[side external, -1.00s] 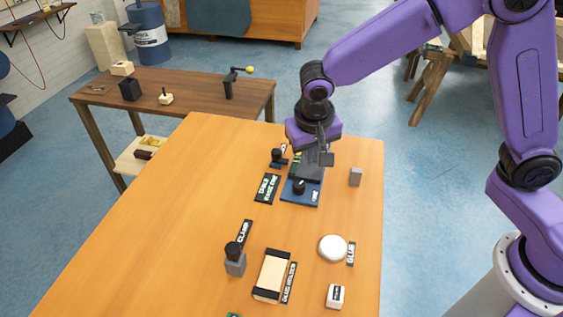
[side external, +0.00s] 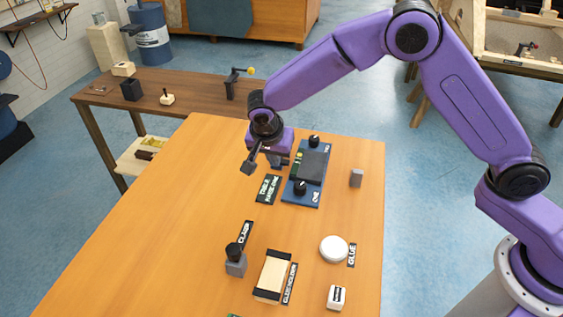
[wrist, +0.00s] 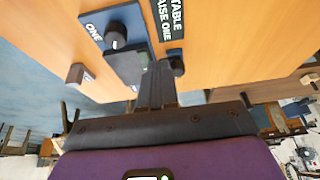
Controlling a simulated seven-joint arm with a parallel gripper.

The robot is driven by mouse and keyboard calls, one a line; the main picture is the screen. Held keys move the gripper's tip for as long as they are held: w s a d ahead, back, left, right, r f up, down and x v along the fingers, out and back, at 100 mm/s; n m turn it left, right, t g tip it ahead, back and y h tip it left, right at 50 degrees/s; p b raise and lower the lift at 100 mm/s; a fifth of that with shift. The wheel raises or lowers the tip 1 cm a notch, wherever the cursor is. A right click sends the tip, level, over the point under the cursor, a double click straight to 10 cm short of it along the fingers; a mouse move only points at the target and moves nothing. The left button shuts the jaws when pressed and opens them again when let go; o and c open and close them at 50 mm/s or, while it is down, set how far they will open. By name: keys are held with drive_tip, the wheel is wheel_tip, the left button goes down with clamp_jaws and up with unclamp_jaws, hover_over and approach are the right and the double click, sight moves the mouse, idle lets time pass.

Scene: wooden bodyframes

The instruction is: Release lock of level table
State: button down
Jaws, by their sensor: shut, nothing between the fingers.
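The level table is a blue base (side external: 300,199) with a dark grey plate (side external: 310,165) and a black knob at each end, the near one (side external: 300,188) by the word ONE and the far one (side external: 314,141). In the wrist view its blue base (wrist: 128,17) and ONE knob (wrist: 116,37) show at upper left. A small black knob (wrist: 177,66) stands beside it. My gripper (side external: 276,163) is shut and empty, low at the table's left side. In the wrist view its fingertips (wrist: 156,70) are close to the small knob; contact cannot be told. I cannot tell which part is the lock.
A black label (side external: 268,189) lies left of the level table. A grey block (side external: 356,178) stands to its right. The left tabletop is clear.

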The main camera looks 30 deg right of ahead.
drive_tip(key=x, duration=1)
drive_tip(key=shift+f, duration=0.25)
drive_tip(key=shift+w+d+r, duration=0.2)
drive_tip(key=shift+w+d, duration=1.2)
drive_tip(key=shift+d+n+y, duration=0.4)
drive_tip(key=shift+n, duration=0.8)
drive_tip(key=shift+d+n+t+y, duration=0.1)
drive_tip(key=shift+n+t+y, duration=0.35)
drive_tip(key=shift+n, duration=0.65)
drive_tip(key=shift+r, duration=0.1)
